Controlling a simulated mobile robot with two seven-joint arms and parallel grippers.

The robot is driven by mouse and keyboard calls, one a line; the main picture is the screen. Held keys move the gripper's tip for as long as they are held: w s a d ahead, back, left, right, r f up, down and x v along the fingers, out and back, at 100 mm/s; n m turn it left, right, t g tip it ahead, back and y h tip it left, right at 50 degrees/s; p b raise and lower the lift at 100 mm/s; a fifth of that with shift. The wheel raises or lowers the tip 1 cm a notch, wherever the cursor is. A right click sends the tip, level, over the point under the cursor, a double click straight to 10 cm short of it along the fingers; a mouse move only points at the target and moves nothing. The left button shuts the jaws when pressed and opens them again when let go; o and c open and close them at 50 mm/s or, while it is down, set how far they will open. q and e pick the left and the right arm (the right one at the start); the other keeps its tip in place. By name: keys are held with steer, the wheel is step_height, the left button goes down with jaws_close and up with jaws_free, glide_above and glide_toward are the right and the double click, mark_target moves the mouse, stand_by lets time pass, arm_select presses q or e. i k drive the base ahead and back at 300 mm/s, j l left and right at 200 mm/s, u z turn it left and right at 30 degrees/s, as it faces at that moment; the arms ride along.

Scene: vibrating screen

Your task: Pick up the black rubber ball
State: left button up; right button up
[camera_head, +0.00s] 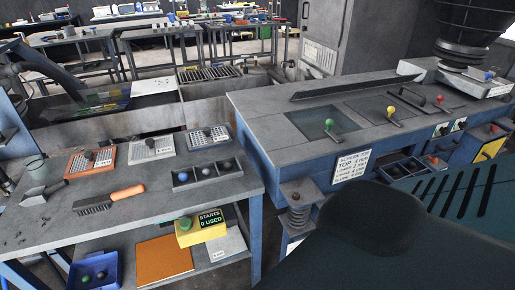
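One ball (183,177) is in the left compartment, one ball (206,171) in the middle and one ball (227,165) in the right. Neither of my grippers is in view.
The workbench (150,215) carries an orange-handled brush (112,199), a scoop (45,193) and flat panels with knobs (90,160). A yellow box with a green button (188,233) sits below its front edge. The blue-sided screen machine (270,110) stands right, close beside the bench.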

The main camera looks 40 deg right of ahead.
mark_target(227, 165)
steer(key=i+j+z, duration=0.1)
steer(key=z, duration=0.35)
steer(key=i+j+z, duration=0.15)
steer(key=z, duration=0.25)
steer(key=j+z, duration=0.15)
steer(key=z, duration=0.3)
steer(key=i+j+z, duration=0.2)
steer(key=z, duration=0.3)
steer(key=i+j+z, duration=0.1)
steer(key=j+z, duration=0.35)
steer(key=i+j+z, duration=0.1)
steer(key=j+z, duration=0.15)
steer(key=j, duration=0.1)
